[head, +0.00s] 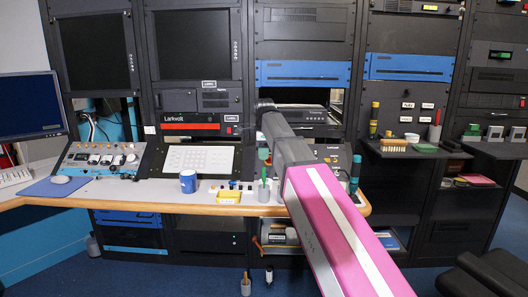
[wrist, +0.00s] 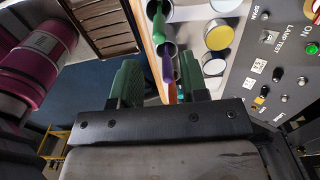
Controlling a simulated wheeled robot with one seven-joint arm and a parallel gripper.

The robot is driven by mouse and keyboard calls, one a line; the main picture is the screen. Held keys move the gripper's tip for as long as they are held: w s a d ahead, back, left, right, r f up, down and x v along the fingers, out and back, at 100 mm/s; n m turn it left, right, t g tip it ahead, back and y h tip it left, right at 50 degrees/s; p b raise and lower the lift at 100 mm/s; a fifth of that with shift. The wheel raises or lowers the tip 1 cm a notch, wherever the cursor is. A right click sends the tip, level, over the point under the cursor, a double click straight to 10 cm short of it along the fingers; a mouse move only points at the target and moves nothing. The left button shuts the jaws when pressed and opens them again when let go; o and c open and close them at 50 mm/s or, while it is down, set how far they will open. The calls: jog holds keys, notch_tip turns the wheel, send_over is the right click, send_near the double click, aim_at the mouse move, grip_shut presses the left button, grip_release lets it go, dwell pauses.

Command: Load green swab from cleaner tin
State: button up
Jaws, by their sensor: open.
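In the wrist view my gripper (wrist: 160,62) is open, its two green fingers apart. A green swab handle (wrist: 158,32) shows between and beyond the fingers, with a purple handle (wrist: 167,66) and an orange-brown end close by. They overlap, so I cannot tell how they are separated. Pale round rims of tins are beside the handles; I cannot tell which is the cleaner tin. In the head view a grey tin (head: 264,195) on the desk edge holds something with a green handle (head: 264,172). My gripper's fingers are not clear there.
A yellow-topped tin (wrist: 219,37) and a switch panel (wrist: 275,60) are close on the wrist view's right. A brush (head: 394,145) lies on the right shelf.

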aim_at(264, 182)
jog(key=shift+f, duration=4.4)
grip_shut()
jog(key=shift+r, duration=5)
